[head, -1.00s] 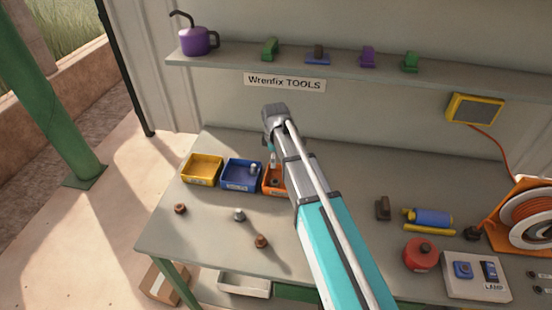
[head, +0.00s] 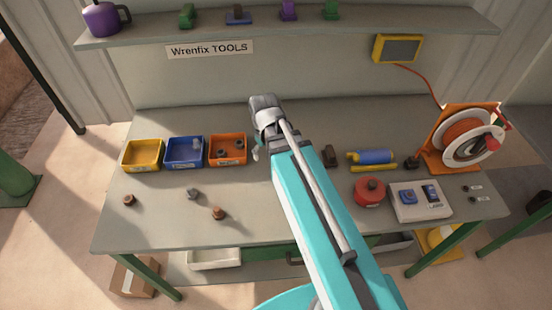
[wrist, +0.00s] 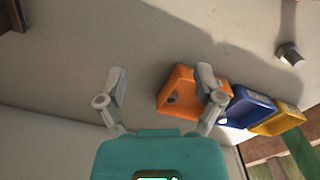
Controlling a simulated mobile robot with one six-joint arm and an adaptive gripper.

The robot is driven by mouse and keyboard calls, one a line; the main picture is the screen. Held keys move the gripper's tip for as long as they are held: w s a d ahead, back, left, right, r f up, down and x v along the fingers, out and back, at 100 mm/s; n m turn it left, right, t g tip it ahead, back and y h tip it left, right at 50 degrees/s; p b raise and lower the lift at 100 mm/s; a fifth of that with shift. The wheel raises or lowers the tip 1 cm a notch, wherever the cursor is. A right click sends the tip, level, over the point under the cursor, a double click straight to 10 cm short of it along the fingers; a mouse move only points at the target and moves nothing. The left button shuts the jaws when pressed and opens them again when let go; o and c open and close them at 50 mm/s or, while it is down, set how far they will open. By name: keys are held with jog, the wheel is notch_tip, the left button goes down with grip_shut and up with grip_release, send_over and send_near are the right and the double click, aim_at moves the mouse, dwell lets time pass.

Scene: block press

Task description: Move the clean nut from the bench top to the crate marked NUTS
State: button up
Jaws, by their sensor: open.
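A grey, clean-looking piece (head: 193,194) lies on the bench top in front of the crates; its exact shape is too small to tell. Two rusty brown pieces, one left (head: 129,199) and one right (head: 218,213), lie near it. The orange crate (head: 228,163), the blue crate (head: 184,165) and the yellow crate (head: 141,168) stand in a row; their labels are unreadable. The orange crate holds dark nut-like pieces; the blue one holds a grey piece. My gripper (wrist: 160,84) is open and empty, above the bench just right of the orange crate. Its far fingers are partly hidden in the head view.
A dark brown block (head: 330,155), a blue and yellow tool (head: 372,157), a red round tin (head: 369,191), a switch box (head: 421,202) and a cable reel (head: 470,137) occupy the right side. A shelf (head: 290,24) runs behind. The bench front left is mostly clear.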

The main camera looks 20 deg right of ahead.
jog(key=s+d+m, duration=0.1)
jog(key=s, duration=0.1)
jog(key=s+d+m, duration=0.1)
jog(key=m, duration=0.1)
jog(key=shift+s+d, duration=0.15)
jog(key=shift+s, duration=0.25)
